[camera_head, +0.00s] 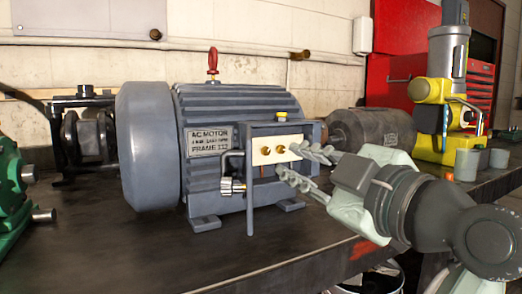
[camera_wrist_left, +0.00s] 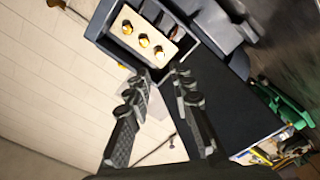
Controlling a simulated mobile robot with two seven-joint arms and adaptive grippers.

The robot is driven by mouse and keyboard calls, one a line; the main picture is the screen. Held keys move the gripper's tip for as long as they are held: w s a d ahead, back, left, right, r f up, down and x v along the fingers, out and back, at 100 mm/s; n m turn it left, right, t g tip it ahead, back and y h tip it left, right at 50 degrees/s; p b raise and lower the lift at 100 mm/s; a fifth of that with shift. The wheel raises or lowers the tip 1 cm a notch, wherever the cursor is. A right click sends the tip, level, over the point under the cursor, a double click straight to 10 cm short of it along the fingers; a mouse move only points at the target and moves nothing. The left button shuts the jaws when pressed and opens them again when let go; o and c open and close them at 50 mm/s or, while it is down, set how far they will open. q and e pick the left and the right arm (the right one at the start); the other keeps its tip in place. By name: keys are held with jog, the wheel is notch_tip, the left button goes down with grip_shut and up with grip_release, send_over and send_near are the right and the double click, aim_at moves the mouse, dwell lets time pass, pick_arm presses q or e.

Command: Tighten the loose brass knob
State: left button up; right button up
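The grey AC motor (camera_head: 240,105) stands on the dark bench, with an open-fronted terminal box (camera_head: 250,200) on its near side. Inside is a cream plate (camera_head: 262,158) with brass knobs. Two show in the head view, a left one (camera_head: 265,151) and a middle one (camera_head: 280,149). The left wrist view shows three in a row: (camera_wrist_left: 127,27), (camera_wrist_left: 144,41), (camera_wrist_left: 159,52). I cannot tell which is loose. My left gripper (camera_head: 287,161) is open and empty, its fingertips (camera_wrist_left: 162,74) just short of the end knob, whose place the upper finger covers in the head view. My right gripper is not in view.
A cable gland (camera_head: 232,186) sticks out at the box's left. A green machine (camera_head: 12,195) stands at far left. A yellow and grey device (camera_head: 447,90) and grey cups (camera_head: 467,163) stand at right. The bench front is clear.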

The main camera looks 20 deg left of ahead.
aim_at(267, 152)
pick_arm(q)
jog(key=x, duration=0.7)
jog(key=shift+w+a+b, duration=0.2)
jog(key=shift+b, duration=0.1)
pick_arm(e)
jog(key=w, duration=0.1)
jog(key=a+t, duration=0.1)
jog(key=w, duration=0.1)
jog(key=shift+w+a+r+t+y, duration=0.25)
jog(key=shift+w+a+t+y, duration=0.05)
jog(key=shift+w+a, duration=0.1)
